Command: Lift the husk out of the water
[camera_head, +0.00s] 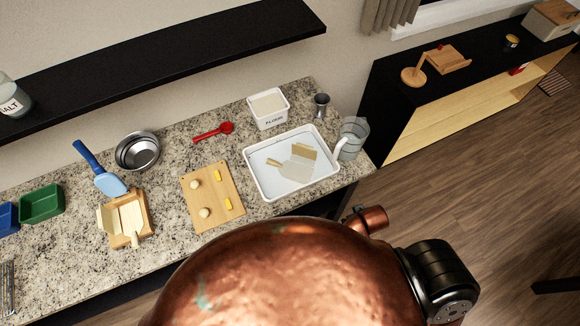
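The husk (299,171) is a pale, flat piece with a tan squarish part and a narrow tan end. It lies in a white rectangular basin (255,178) of clear water on the granite counter. The husk appears to lie flat inside the basin, clear of its walls; how deep it sits I cannot tell. Neither of my grippers shows in this view. A large copper-coloured body and a black joint-like part fill the lower foreground, hiding the counter's front edge there.
A clear jug (352,139), a grey metal cup (320,105) and a flour box (268,109) stand close around the basin. A board (213,195) with small pieces lies to its left. Further left are a metal bowl (138,151), a blue spatula (101,170) and a green bin (41,204).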

